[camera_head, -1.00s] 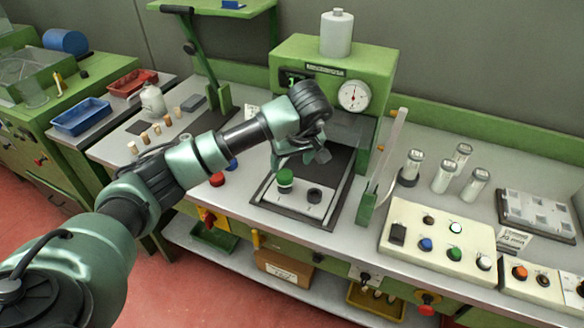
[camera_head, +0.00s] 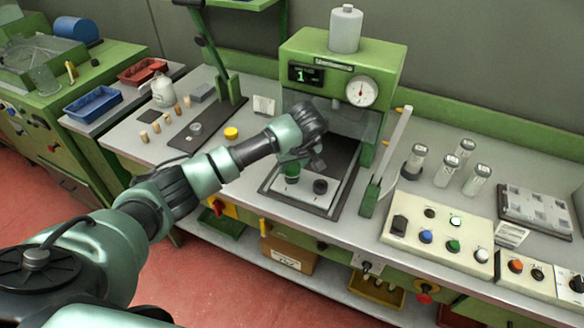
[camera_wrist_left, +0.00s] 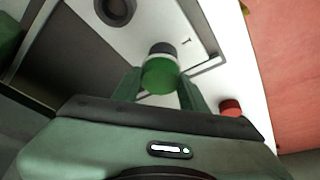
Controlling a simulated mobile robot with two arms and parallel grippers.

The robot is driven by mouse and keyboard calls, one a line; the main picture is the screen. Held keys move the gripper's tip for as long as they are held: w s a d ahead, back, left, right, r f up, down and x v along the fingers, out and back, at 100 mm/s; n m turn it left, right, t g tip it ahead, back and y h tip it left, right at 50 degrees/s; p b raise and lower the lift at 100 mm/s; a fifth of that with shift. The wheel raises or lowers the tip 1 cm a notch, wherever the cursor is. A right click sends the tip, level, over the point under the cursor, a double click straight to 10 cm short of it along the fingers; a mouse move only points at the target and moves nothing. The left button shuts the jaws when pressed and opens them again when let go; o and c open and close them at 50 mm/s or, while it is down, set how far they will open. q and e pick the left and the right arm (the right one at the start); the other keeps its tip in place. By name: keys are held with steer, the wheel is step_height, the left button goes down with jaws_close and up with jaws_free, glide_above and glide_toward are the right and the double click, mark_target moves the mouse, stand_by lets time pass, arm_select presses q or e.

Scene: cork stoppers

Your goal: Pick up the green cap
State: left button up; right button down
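The green cap (camera_head: 291,171) stands on the light plate of the press, at the left of a dark round part (camera_head: 320,186). My left gripper (camera_head: 291,160) is down at the cap from above, with fingers at its sides. In the left wrist view the green cap (camera_wrist_left: 160,76) sits between the two fingertips of my left gripper (camera_wrist_left: 161,84), with a dark round part just beyond it. The gaps at its sides are very small, and I cannot tell whether the fingers press on it. My right gripper is not in view.
The green press (camera_head: 343,66) rises behind my gripper. A white upright lever (camera_head: 396,146) stands at its right, then several clear vials and a button panel (camera_head: 440,232). A yellow cap (camera_head: 231,133) and several corks lie at the left. A red cap (camera_wrist_left: 231,107) shows in the wrist view.

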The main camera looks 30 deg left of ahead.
mark_target(292, 167)
arm_select(q)
steer(key=c, duration=0.5)
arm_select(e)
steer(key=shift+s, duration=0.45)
arm_select(q)
steer(key=shift+r, duration=0.15)
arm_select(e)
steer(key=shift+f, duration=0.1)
